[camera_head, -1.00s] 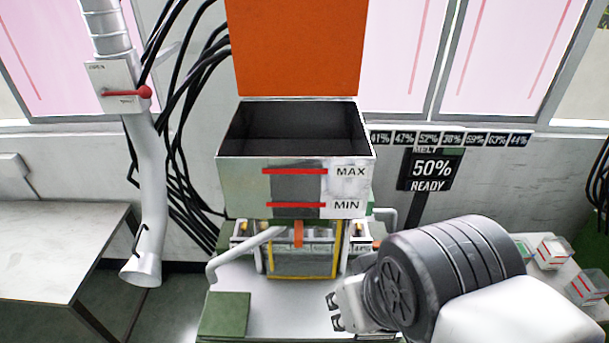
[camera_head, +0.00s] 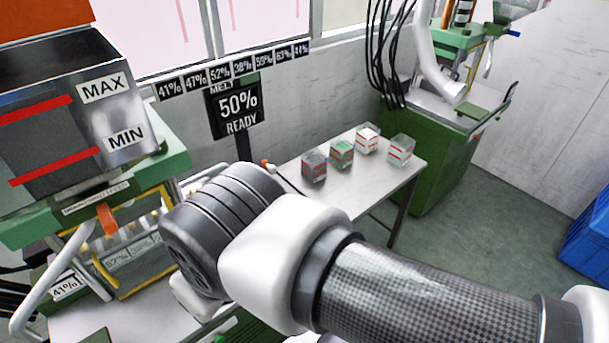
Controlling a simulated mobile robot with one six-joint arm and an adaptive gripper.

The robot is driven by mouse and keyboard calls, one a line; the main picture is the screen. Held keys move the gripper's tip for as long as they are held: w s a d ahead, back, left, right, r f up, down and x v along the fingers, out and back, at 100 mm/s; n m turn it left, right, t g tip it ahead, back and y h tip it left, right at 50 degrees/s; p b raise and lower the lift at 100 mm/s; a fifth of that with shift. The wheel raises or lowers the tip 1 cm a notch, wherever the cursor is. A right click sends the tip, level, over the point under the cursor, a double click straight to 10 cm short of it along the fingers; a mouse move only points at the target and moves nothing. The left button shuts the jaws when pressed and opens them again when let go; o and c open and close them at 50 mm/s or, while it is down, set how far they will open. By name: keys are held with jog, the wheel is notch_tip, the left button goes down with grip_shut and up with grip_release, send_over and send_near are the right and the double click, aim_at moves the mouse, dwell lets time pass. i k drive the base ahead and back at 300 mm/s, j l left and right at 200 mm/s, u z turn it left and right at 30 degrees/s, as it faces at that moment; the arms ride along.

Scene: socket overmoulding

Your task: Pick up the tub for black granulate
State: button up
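Several small clear tubs with red bands stand on a light side table (camera_head: 375,185) right of centre. The nearest left tub (camera_head: 314,166) has dark contents and looks like the one for black granulate. Beside it are a tub with green contents (camera_head: 342,153), one with pale and reddish contents (camera_head: 367,138) and one that looks whitish (camera_head: 401,149). My gripper (camera_head: 193,300) is low on the left, in front of the machine and well apart from the tubs. My wrist hides most of it, and its fingers cannot be made out.
A moulding machine with a MAX/MIN hopper (camera_head: 120,110) fills the left. A "50% READY" display (camera_head: 236,110) stands between it and the side table. Behind the table is a green machine (camera_head: 440,140). A blue crate (camera_head: 590,240) is at the right edge. Floor there is free.

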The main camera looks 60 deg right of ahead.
aim_at(313, 161)
jog(key=z, duration=1.5)
